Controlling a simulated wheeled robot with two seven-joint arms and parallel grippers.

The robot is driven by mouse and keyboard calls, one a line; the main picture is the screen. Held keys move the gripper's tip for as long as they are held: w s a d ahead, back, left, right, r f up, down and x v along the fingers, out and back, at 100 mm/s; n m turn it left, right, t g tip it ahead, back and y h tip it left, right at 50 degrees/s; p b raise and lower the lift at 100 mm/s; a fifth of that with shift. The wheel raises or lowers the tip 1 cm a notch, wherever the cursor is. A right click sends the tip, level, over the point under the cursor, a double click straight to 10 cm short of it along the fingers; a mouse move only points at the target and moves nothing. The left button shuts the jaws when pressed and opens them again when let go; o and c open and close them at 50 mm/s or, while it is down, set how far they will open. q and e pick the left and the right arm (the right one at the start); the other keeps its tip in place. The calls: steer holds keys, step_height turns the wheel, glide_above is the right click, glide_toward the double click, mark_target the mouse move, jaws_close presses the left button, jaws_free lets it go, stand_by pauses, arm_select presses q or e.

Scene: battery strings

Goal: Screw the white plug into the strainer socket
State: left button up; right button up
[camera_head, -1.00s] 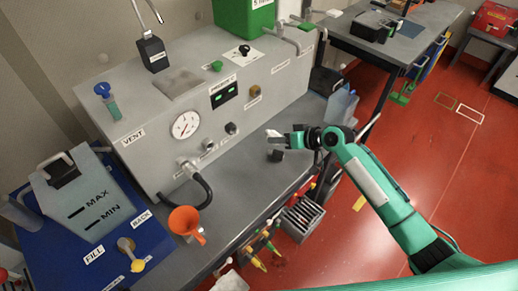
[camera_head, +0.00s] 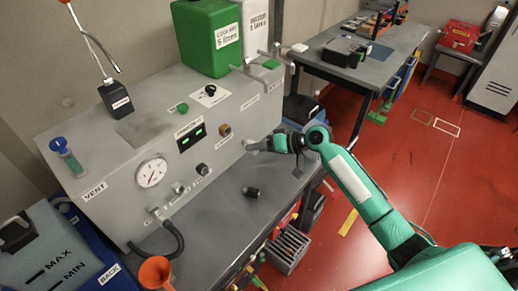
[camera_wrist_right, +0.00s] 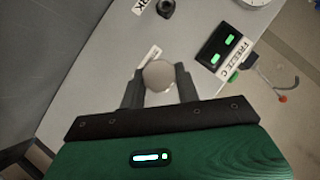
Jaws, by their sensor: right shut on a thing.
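My right gripper (camera_head: 262,146) is at the front of the grey test panel (camera_head: 110,155), to the right of a brass-coloured fitting (camera_head: 225,131). It is shut on the white plug (camera_head: 250,146). In the right wrist view the plug (camera_wrist_right: 159,75) shows as a pale round end between the two dark fingers (camera_wrist_right: 159,90). I cannot make out the strainer socket for certain; the plug and fingers cover part of the panel face. I cannot tell whether the plug touches the panel. My left gripper is not in view.
A dark cylinder (camera_head: 252,191) lies on the bench top (camera_head: 215,213) below the gripper. A black hose (camera_head: 172,240) and an orange funnel (camera_head: 156,272) are at the lower left. A green canister (camera_head: 207,40) stands on the panel.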

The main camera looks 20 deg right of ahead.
steer(key=shift+w+a+b, duration=0.45)
steer(key=shift+w+a, duration=0.35)
steer(key=shift+w, duration=0.3)
steer(key=shift+w+a+b, duration=0.35)
steer(key=shift+w+a, duration=0.15)
steer(key=shift+w, duration=0.35)
steer(key=shift+w+a, duration=0.25)
steer(key=shift+b, duration=0.35)
steer(key=shift+w+a+b, duration=0.3)
steer(key=shift+w+a, duration=0.1)
steer(key=shift+w, duration=0.25)
steer(key=shift+w+a+b, duration=0.3)
steer(key=shift+w+a, duration=0.05)
steer(key=shift+w, duration=0.25)
